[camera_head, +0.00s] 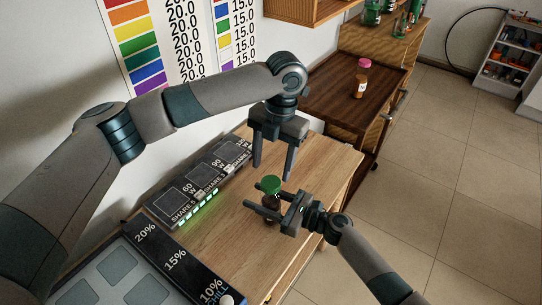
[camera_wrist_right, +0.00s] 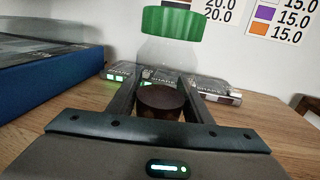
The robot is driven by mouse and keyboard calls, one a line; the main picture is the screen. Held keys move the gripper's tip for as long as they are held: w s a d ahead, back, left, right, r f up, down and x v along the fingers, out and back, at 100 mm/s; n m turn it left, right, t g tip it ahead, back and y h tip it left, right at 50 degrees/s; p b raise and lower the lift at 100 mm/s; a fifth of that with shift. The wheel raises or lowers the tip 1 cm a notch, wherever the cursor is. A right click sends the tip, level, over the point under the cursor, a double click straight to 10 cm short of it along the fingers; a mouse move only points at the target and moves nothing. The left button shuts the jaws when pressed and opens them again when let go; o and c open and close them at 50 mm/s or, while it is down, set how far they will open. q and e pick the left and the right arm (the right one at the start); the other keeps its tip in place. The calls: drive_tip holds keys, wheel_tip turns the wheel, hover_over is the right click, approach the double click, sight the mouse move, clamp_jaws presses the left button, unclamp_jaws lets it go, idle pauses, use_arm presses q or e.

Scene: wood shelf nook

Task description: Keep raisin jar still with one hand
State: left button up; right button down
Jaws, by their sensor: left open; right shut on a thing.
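The raisin jar (camera_head: 271,200) is a small clear jar with a green lid and dark contents. It stands upright on the wooden table (camera_head: 240,243). My right gripper (camera_head: 264,196) is shut on the jar from the right side, its fingers on either side of the body below the lid. The right wrist view shows the jar (camera_wrist_right: 168,52) close up between the fingers, with dark contents at the bottom. My left gripper (camera_head: 272,170) is open and empty. It points down above the table, just above and behind the jar's green lid.
A dark panel with several labelled square pads and green lights (camera_head: 198,183) lies along the wall. Another panel with percent labels (camera_head: 172,262) is at the front left. A jar with a pink lid (camera_head: 361,79) stands on a dark wooden tray (camera_head: 335,95) at the back.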

use_arm(q)
drive_tip(key=n, duration=0.4)
drive_tip(key=shift+r+n, duration=0.15)
drive_tip(key=shift+n, duration=0.15)
drive_tip(key=n, duration=0.4)
drive_tip(key=shift+r, duration=0.2)
drive_tip(key=n, duration=0.4)
drive_tip(key=shift+r+n+h, duration=0.15)
drive_tip(key=shift+n+h, duration=0.15)
drive_tip(key=n, duration=0.4)
drive_tip(key=shift+a+r+t, duration=0.1)
drive_tip(key=shift+r+t, duration=0.05)
drive_tip(key=shift+t, duration=0.15)
drive_tip(key=n, duration=0.4)
drive_tip(key=shift+r+n, duration=0.15)
drive_tip(key=shift+n, duration=0.25)
drive_tip(key=n, duration=0.4)
drive_tip(key=shift+s+r, duration=0.1)
drive_tip(key=shift+r, duration=0.1)
drive_tip(key=n, duration=0.4)
drive_tip(key=shift+r+n+h, duration=0.15)
drive_tip(key=shift+n+h, duration=0.15)
drive_tip(key=n, duration=0.4)
drive_tip(key=shift+r, duration=0.15)
